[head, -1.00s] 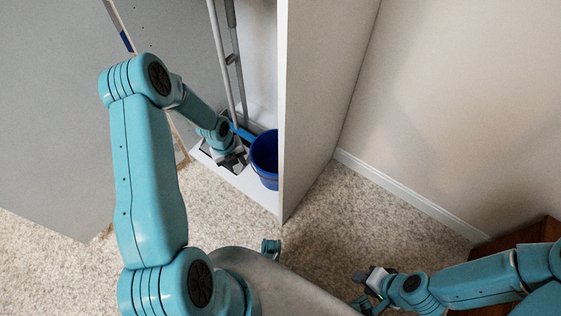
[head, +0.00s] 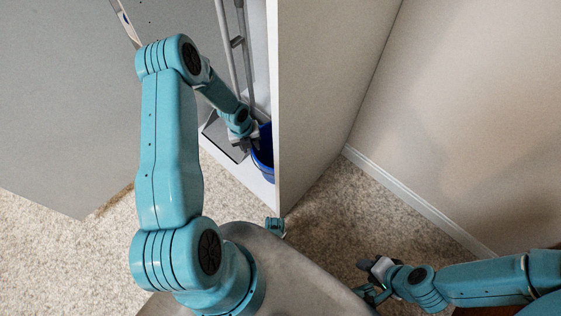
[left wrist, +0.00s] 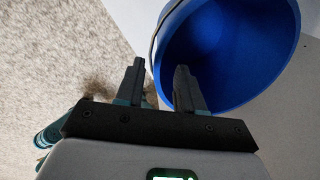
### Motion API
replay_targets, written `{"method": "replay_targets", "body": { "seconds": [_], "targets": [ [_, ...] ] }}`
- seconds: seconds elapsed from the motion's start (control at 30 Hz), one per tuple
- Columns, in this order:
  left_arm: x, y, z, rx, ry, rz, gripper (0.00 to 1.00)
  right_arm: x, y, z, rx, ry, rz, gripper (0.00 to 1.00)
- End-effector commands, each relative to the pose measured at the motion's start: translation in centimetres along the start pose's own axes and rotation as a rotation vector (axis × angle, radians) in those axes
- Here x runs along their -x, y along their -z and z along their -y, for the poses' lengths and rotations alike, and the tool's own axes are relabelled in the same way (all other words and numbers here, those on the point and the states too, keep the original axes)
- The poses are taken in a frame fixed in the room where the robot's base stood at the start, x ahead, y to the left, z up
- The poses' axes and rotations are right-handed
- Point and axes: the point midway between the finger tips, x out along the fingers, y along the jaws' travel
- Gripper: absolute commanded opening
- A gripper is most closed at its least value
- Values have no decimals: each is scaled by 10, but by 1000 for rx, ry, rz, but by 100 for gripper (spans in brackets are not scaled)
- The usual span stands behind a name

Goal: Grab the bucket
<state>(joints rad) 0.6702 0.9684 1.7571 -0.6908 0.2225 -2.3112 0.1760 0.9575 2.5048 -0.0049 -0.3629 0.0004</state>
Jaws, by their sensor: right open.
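The blue bucket (head: 263,168) stands inside the white cabinet, partly hidden behind its side panel and my left gripper. My left gripper (head: 252,142) is at the bucket's near left rim. In the left wrist view the bucket (left wrist: 235,50) opens toward the camera. There my left gripper (left wrist: 160,66) has its fingers apart, with the rim's edge between them. One finger appears outside the wall and the other over the bucket's inside. I cannot tell whether they touch it. My right gripper (head: 371,280) is open and empty at lower right.
A grey dustpan (head: 222,138) and long handles (head: 240,60) stand left of the bucket. The white side panel (head: 300,110) rises close on the right. A grey door (head: 60,110) is open on the left. Carpet (head: 330,215) is clear in front.

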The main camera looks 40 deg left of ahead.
Motion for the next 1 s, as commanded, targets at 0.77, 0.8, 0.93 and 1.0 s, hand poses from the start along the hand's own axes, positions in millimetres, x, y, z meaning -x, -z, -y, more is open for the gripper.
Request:
{"method": "replay_targets", "body": {
  "seconds": [0.77, 0.8, 0.93, 1.0],
  "targets": [
    [-90, -2, 3, 0, 0, 1, 38, -36, 9, -18, -21, -2, -21, 43],
    [-90, -2, 3, 0, 0, 1, 38, -35, 9, -18, -21, -2, -21, 43],
    [-89, -2, 3, 0, 0, 1, 31, -35, 9, -18, -21, -2, -21, 43],
    [-89, -2, 3, 0, 0, 0, 8, -35, 9, -18, -21, -2, -21, 43]
  ]
}}
